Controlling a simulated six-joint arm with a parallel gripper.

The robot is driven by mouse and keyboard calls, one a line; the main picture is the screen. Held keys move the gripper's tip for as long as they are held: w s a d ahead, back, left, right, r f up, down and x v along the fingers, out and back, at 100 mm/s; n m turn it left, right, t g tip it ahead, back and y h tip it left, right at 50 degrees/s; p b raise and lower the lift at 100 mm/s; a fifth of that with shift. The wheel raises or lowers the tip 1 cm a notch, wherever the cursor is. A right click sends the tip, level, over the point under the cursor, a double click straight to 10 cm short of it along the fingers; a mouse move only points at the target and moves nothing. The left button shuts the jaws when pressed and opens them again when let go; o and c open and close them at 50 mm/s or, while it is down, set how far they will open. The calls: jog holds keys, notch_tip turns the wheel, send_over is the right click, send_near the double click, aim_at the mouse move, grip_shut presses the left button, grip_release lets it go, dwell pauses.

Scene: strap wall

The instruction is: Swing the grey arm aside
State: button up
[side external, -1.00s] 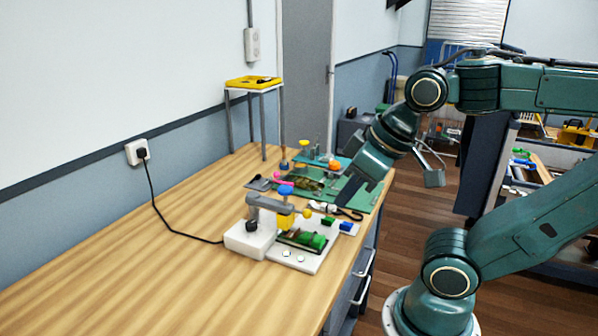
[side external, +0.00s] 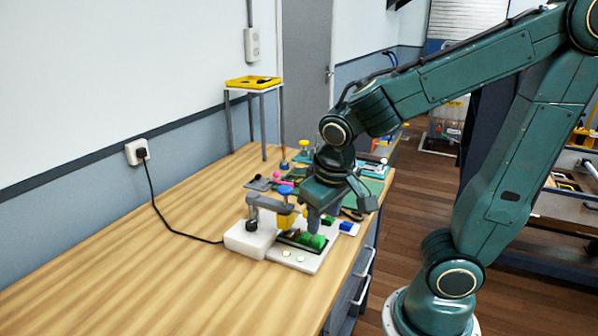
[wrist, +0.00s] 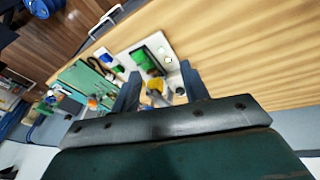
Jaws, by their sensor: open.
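The grey arm (side external: 268,203) stands on a white base block (side external: 248,240) near the front of the bench. It reaches right over a white board (side external: 308,262), with a blue knob (side external: 285,190) on top and a yellow block (side external: 286,222) under its far end. My gripper (side external: 312,222) points down just right of that end, apart from it as far as I can tell. In the wrist view my gripper (wrist: 158,88) is open, and the yellow block (wrist: 154,86) shows between the fingers, lower down. The grey arm is largely hidden there by my wrist.
A green part (side external: 314,241) lies on the white board, with a blue piece (side external: 346,226) at its right corner. Tools and small parts crowd a green mat (side external: 372,188) behind. A black cable (side external: 185,232) runs from the wall socket. The left bench is clear.

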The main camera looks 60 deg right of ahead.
aim_at(278, 211)
jog(key=w+d+f+t+h, duration=0.1)
jog(key=w+f+h, duration=0.5)
jog(key=h, duration=0.6)
jog(key=shift+w+d+f+t, duration=0.3)
jog(key=shift+d+f+t, duration=0.15)
jog(key=shift+f, duration=0.95)
jog(key=shift+d, duration=0.1)
jog(key=shift+x, duration=6.85)
jog(key=shift+r, duration=0.2)
jog(key=shift+c, duration=0.5)
jog(key=shift+d, duration=0.1)
grip_shut()
